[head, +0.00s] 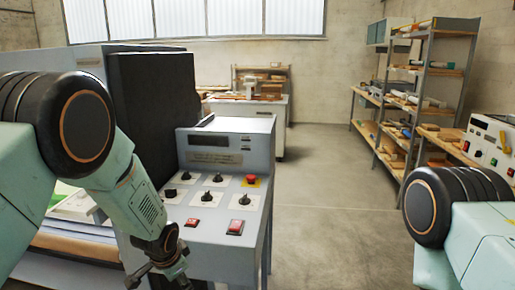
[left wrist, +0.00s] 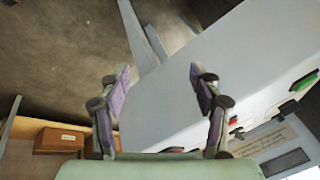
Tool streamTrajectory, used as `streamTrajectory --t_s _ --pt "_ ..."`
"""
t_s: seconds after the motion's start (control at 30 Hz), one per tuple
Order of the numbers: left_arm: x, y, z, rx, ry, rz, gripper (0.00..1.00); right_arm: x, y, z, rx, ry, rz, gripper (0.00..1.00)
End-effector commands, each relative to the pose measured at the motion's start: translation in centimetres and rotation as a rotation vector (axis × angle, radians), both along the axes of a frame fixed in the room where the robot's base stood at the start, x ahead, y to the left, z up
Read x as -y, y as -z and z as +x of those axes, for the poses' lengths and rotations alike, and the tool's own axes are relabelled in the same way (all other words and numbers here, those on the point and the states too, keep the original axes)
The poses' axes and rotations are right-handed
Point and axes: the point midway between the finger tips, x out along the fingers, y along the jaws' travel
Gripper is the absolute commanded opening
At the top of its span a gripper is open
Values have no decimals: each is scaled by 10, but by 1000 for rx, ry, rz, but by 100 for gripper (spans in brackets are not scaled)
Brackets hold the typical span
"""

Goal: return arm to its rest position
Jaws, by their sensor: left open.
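My left arm (head: 135,195) comes in from the left and reaches down in front of the laminator's control panel (head: 217,180). My left gripper (left wrist: 158,90) is open and empty in the left wrist view, its two fingers apart with the grey side of the machine (left wrist: 190,85) behind them. In the head view only part of that gripper shows at the bottom edge. My right arm (head: 450,215) shows at the right edge; its gripper is out of view.
The panel has several black knobs, a red mushroom button (head: 251,179) and red switches (head: 235,227). A black block (head: 155,100) stands behind my left arm. Shelves (head: 430,90) line the right wall. Another panel (head: 490,145) is at the far right. The middle floor (head: 325,190) is clear.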

Motion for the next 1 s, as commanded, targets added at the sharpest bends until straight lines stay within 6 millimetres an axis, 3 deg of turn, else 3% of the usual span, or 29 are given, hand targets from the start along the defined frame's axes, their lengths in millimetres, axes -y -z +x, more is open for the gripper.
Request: streamTrajectory --t_s 0.03,0.1,0.4,0.6,0.9,1.0 --pt "-1 28 -18 -7 -54 -38 64 0 12 0 0 0 0 40" --pt "-1 53 -40 -4 -136 -90 64 0 20 0 0 0 0 40" --pt "-8 148 -148 -38 -459 -247 64 0 59 0 0 0 0 40" --pt "-17 196 -231 -94 -638 -285 64 0 88 0 0 0 0 40" --pt "-26 250 -358 -267 -779 -231 64 0 135 0 0 0 0 40" --pt "-26 266 -388 -330 -798 -210 64 0 149 0 0 0 0 40"
